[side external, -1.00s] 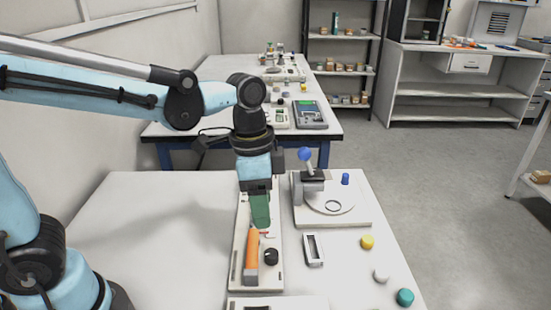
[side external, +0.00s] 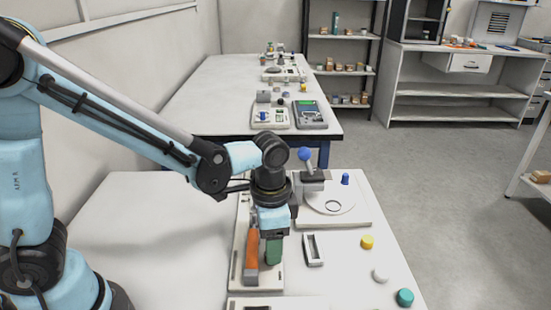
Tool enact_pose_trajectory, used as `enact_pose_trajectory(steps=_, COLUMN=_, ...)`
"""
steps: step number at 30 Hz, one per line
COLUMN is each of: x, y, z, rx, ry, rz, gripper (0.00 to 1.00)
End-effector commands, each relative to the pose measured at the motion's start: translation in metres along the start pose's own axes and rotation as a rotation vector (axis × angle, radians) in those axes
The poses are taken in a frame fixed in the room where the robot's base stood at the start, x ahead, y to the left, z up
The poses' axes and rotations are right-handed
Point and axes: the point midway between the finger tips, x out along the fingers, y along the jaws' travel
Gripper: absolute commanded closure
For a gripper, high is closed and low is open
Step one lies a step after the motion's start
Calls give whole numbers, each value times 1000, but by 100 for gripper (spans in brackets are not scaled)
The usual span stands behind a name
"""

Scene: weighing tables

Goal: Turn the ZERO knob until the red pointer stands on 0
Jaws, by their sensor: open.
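My gripper (side external: 273,262) points down over the right part of a long white instrument board (side external: 237,272) on the near table. Its green fingers are at the place of the black ZERO knob, which they hide. It is open, and I cannot tell whether a finger touches the knob. An orange bar with a grey end (side external: 252,255) stands just left of the fingers. The red pointer and its scale are hidden behind my gripper and wrist, so I cannot read the pointer.
Right of the board lie a small grey-framed block (side external: 313,250) and yellow (side external: 367,242), white (side external: 381,274) and teal (side external: 404,297) round pieces. Behind them stands a white board with a disc (side external: 330,218), a blue-knobbed post (side external: 305,155) and a blue peg (side external: 345,179). The table's left side is clear.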

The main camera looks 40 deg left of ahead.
Motion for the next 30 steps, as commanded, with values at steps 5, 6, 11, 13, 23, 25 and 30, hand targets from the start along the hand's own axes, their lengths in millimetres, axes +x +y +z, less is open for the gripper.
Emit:
enact_pose_trajectory(steps=5, x=19, y=0, z=0, rx=0, ry=0, rz=0, gripper=43)
enact_pose_trajectory(steps=6, x=22, y=0, z=0, rx=0, ry=0, rz=0, gripper=43)
enact_pose_trajectory(steps=11, x=29, y=0, z=0, rx=0, ry=0, rz=0, gripper=43)
enact_pose_trajectory(steps=13, x=30, y=0, z=0, rx=0, ry=0, rz=0, gripper=43)
enact_pose_trajectory(steps=23, x=29, y=0, z=0, rx=0, ry=0, rz=0, gripper=59)
enact_pose_trajectory(steps=25, x=29, y=0, z=0, rx=0, ry=0, rz=0, gripper=69)
enact_pose_trajectory(steps=30, x=29, y=0, z=0, rx=0, ry=0, rz=0, gripper=96)
